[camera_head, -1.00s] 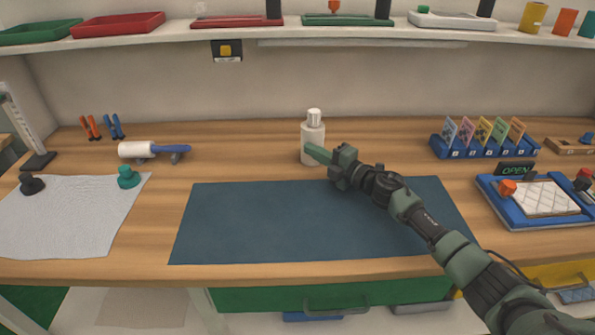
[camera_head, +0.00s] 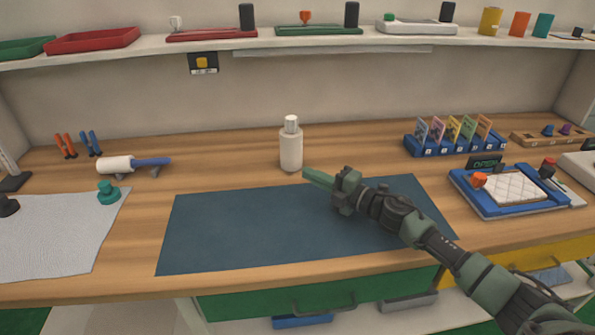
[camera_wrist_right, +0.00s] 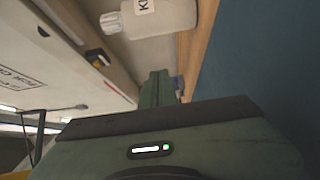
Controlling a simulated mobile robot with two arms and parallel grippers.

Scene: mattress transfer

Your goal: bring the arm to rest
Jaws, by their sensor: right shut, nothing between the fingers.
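My right gripper (camera_head: 318,179) is shut and empty. It is held over the dark blue mat (camera_head: 240,235), pointing left, with its fingertips just in front and to the right of the white bottle (camera_head: 291,150). The bottle stands upright on the wooden bench, apart from the fingers. In the right wrist view the shut fingers (camera_wrist_right: 157,88) show, with the white bottle (camera_wrist_right: 160,17) sideways at the top. The right arm reaches in from the lower right. My left gripper is not in view.
A blue tray with a white quilted pad (camera_head: 515,188) lies at the right, near a blue card rack (camera_head: 455,148). A white roller (camera_head: 115,164) and a grey cloth (camera_head: 55,235) lie at the left. A shelf (camera_head: 300,43) runs across the back.

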